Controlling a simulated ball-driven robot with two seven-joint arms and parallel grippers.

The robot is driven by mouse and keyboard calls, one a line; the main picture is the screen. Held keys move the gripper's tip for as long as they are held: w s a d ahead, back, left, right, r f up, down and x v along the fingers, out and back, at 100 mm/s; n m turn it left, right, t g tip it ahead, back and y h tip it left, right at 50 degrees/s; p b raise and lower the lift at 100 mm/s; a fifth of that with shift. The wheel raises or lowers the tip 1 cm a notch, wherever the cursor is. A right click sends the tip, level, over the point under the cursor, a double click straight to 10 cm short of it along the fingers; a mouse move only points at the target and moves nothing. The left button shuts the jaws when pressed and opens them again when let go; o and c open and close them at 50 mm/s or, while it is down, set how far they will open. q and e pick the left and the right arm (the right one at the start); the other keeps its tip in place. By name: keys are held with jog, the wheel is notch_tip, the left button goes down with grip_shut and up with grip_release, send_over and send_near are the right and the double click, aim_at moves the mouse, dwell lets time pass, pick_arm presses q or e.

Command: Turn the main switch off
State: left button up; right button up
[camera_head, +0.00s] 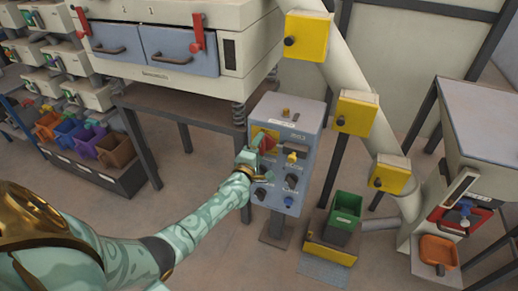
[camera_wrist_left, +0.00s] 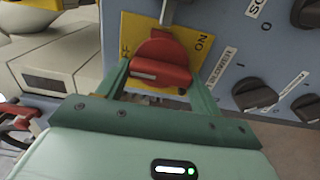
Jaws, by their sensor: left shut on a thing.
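The main switch is a red rotary handle (camera_head: 267,143) on a yellow plate (camera_head: 256,132) at the upper left of the grey-blue control box (camera_head: 312,112). My left gripper (camera_head: 257,155) is at the handle, its arm coming in from the left. In the left wrist view the red handle (camera_wrist_left: 160,68) sits between my two green fingers, which are shut on it. The yellow plate (camera_wrist_left: 184,36) shows "ON" at the right; a label at the left is partly hidden by a finger. My right gripper is not in view.
Black knobs (camera_wrist_left: 252,94) sit beside the switch, one labelled "BLOWER". A green bin (camera_head: 345,209) stands on a yellow base right of the box. A white machine (camera_head: 240,45) stands behind, and coloured bins (camera_head: 115,150) are at the left.

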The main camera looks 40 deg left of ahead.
pick_arm(q)
jog(key=shift+f, duration=0.1)
dwell(0.3)
jog(key=o, duration=1)
jog(key=shift+s, duration=0.1)
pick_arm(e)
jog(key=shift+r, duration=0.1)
pick_arm(q)
jog(key=shift+s+d+p, duration=0.15)
jog(key=shift+s+p, duration=0.15)
jog(key=shift+s, duration=0.05)
jog(key=p+v, duration=0.4)
jog(key=v, duration=1.1)
jog(key=shift+s, duration=0.25)
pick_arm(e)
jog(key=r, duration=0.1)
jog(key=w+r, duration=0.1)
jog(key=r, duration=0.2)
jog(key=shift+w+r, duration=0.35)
